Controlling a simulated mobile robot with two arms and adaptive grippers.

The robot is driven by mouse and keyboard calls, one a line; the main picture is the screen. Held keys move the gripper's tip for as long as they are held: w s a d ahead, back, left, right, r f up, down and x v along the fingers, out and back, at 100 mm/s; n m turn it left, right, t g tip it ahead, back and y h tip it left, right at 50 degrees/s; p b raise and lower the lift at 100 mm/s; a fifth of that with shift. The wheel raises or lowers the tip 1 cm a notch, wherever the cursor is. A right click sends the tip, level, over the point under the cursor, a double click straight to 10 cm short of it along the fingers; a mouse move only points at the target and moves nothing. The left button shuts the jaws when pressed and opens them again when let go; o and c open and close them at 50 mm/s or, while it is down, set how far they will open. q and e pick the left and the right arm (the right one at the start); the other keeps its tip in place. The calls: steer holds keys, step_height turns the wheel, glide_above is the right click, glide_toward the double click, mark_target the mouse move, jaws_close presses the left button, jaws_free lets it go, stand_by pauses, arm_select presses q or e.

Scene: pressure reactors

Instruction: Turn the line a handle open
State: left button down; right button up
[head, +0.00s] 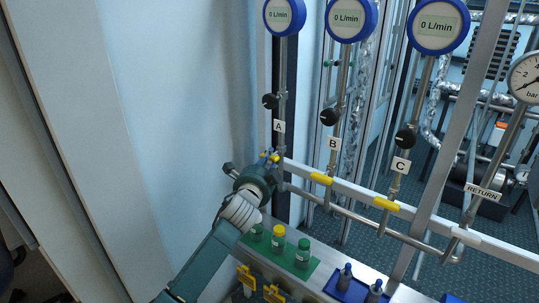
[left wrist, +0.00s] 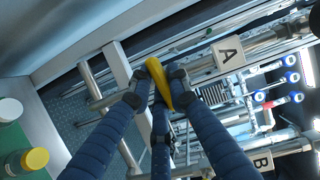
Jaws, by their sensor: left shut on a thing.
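The yellow line A handle (left wrist: 157,72) lies between the dark fingers of my left gripper (left wrist: 158,88) in the left wrist view. The fingers are shut on it. The label A (left wrist: 228,53) is on the pipe beside it. In the head view my left gripper (head: 270,158) reaches line A just below its label A (head: 279,126). Only small yellow bits of the handle show there; the rest is hidden by the gripper. The line A flow display (head: 284,15) reads 0 L/min. My right gripper is not in view.
Line B's yellow handle (head: 321,179) and line C's yellow handle (head: 386,204) lie along the rail to the right. A RETURN pipe with a pressure gauge (head: 528,80) stands farther right. Bottles on a green tray (head: 262,254) and a blue tray (head: 349,292) stand below.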

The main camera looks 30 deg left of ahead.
arm_select(q)
steer(key=n+h+p, duration=0.1)
steer(key=n+p, duration=0.1)
steer(key=p, duration=0.2)
steer(key=n+g+h+p, duration=0.1)
steer(key=n+p, duration=0.1)
steer(key=p, duration=0.2)
steer(key=n+g+p, duration=0.1)
steer(key=n+p, duration=0.1)
steer(key=p, duration=0.3)
steer(key=shift+d+r+n+h, duration=0.1)
steer(key=shift+r+n+h, duration=0.25)
steer(key=shift+n+h, duration=0.05)
steer(key=shift+f+n+g+h+p, duration=0.1)
steer(key=shift+n+g+h+p, duration=0.4)
steer(key=shift+n+p, duration=0.45)
steer(key=shift+f+n+h, duration=0.1)
steer(key=shift+n+h, duration=0.3)
steer(key=shift+n, duration=0.25)
steer(key=shift+n+h, duration=0.4)
steer(key=shift+d+n+h+b, duration=0.1)
steer(key=shift+n+h+b, duration=0.4)
steer(key=shift+n+b, duration=0.25)
steer(key=c, duration=1.6)
jaws_free()
steer(key=shift+c, duration=0.2)
steer(key=shift+s, duration=0.15)
